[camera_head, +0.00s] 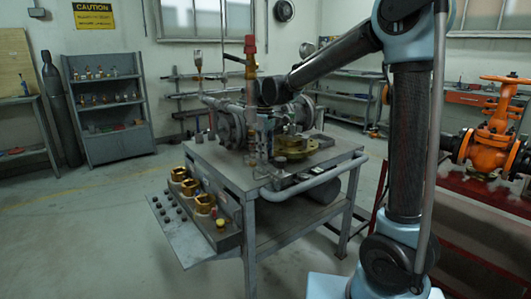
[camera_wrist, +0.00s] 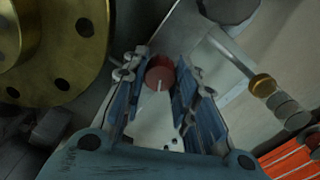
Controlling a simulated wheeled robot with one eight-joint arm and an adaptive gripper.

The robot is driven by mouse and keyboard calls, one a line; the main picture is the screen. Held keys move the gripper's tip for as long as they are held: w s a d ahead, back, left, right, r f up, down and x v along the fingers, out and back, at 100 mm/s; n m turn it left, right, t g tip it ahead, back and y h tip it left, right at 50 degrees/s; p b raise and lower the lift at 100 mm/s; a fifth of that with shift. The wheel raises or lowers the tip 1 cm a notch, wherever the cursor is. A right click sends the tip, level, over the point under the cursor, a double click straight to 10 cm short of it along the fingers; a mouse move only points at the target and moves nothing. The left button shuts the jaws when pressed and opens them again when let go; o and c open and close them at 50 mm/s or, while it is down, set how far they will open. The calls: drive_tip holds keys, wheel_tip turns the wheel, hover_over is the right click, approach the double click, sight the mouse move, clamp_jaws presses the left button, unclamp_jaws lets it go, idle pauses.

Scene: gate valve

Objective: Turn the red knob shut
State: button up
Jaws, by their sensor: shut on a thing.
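The red knob (camera_wrist: 158,70) shows in the wrist view as a small round red piece with a pale line on its face, running down to its lower edge. My gripper (camera_wrist: 162,76) has its two blue-padded fingers on either side of the knob, shut on it. A pale metal plate lies around and below the knob. In the head view my arm reaches over the workbench (camera_head: 205,158) to the valve assembly, where the gripper and the knob are too small and covered to make out.
A brass flange (camera_wrist: 62,50) is close on the left in the wrist view, and a rod with a brass collar (camera_wrist: 262,85) is on the right. In the head view, a red-topped upright pipe (camera_head: 250,45) stands near my arm. An orange valve (camera_head: 490,135) stands at the right.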

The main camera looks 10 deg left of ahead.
drive_tip(key=m, duration=0.6)
drive_tip(key=shift+w, duration=0.1)
idle(0.5)
drive_tip(key=o, duration=1.1)
wheel_tip(320, 180, up, 12)
